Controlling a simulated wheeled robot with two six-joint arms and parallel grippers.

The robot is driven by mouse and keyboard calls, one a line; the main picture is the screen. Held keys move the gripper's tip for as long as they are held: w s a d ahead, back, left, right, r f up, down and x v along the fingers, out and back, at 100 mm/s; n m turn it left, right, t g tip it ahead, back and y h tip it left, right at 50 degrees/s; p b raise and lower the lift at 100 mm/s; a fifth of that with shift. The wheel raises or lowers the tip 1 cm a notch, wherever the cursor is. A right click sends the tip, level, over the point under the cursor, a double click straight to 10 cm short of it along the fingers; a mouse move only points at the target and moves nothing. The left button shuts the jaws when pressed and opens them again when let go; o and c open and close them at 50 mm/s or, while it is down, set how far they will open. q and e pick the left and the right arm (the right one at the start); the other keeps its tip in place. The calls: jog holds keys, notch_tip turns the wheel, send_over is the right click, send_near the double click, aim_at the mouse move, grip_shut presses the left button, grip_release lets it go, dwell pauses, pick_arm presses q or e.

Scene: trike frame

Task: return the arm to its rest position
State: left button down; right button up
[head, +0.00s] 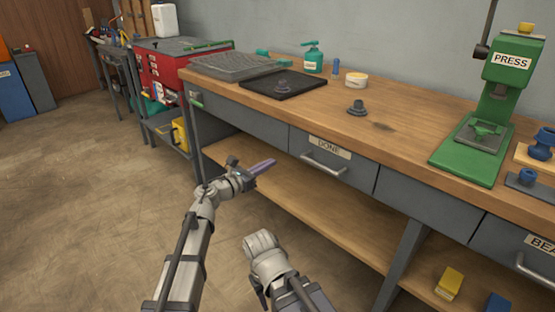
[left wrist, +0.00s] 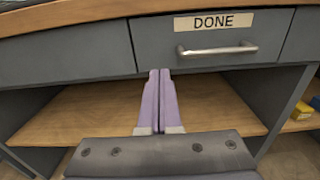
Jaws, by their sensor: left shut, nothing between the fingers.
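My left gripper (head: 262,167) is in front of the workbench, below the tabletop and left of the drawer labelled DONE (head: 322,161). Its two purple fingers are together with nothing between them, as the left wrist view (left wrist: 158,100) also shows. In that view the closed DONE drawer (left wrist: 160,50) is ahead, above the fingertips, and the fingers are apart from its handle. My other arm shows at the bottom middle of the head view, but its gripper is not visible.
The wooden workbench (head: 400,132) carries a grey tray (head: 235,67), a black mat (head: 283,84), a green bottle (head: 312,58), a dark flanged part (head: 357,108) and a green press (head: 490,110). A lower shelf (head: 310,215) lies beneath. The floor at left (head: 80,190) is clear.

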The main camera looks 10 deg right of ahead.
pick_arm(q)
jog(key=shift+s+a, duration=0.35)
jog(key=shift+a, duration=0.1)
jog(key=w+a+n+t+y, duration=0.3)
jog(key=a+n+t+y, duration=0.55)
jog(key=n, duration=0.95)
jog(key=s+a+f+n+g+y, duration=0.5)
jog(key=a+f+n+y, duration=0.3)
jog(key=n, duration=0.4)
jog(key=s+a+f+n+g, duration=0.1)
jog(key=s+f+n+g, duration=0.7)
jog(key=s, duration=0.4)
jog(key=s+d+f+n+g, duration=0.1)
jog(key=s+f+n+g, duration=0.2)
jog(key=s, duration=0.5)
jog(key=s+d+f+n+g, duration=0.2)
jog(key=s+f+g, duration=0.1)
jog(key=s, duration=0.6)
notch_tip(320, 180, up, 35)
jog(key=p, duration=3.5)
jog(key=shift+w+r+h, duration=0.15)
jog(key=shift+r+h, duration=0.05)
jog(key=shift+h, duration=0.15)
